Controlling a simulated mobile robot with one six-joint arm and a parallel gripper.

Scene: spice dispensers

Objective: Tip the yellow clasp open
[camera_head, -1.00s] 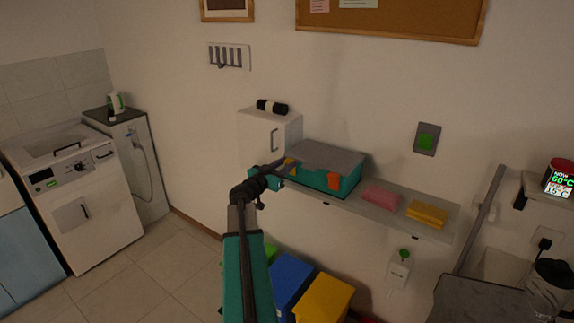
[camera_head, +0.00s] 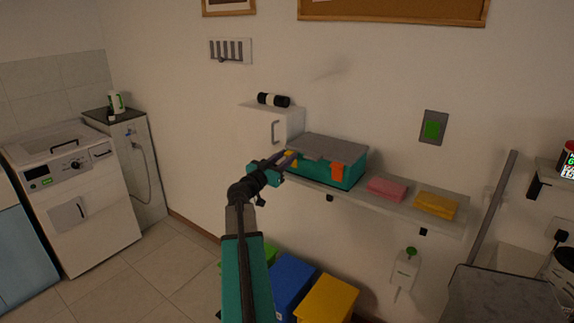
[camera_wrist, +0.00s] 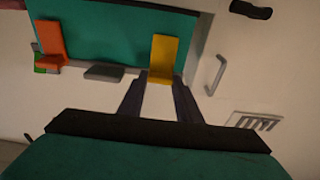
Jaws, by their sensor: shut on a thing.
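The teal box (camera_head: 312,172) with a grey lid (camera_head: 322,146) stands on the wall shelf. Its yellow clasp (camera_head: 289,154) is on the left part of its front. In the wrist view the yellow clasp (camera_wrist: 164,56) stands out against the teal wall, its end between my fingertips. My gripper (camera_head: 287,160) reaches the box from the front left; in the wrist view my gripper (camera_wrist: 161,80) is shut on the clasp's end. An orange clasp (camera_head: 338,172) is on the right part of the front; it also shows in the wrist view (camera_wrist: 51,40). The lid looks closed.
A white cabinet (camera_head: 272,125) with a handle is left of the box, a dark roll (camera_head: 273,100) on top. Pink (camera_head: 387,188) and yellow (camera_head: 436,205) cloths lie on the shelf (camera_head: 405,208) to the right. Coloured bins (camera_head: 292,286) stand below.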

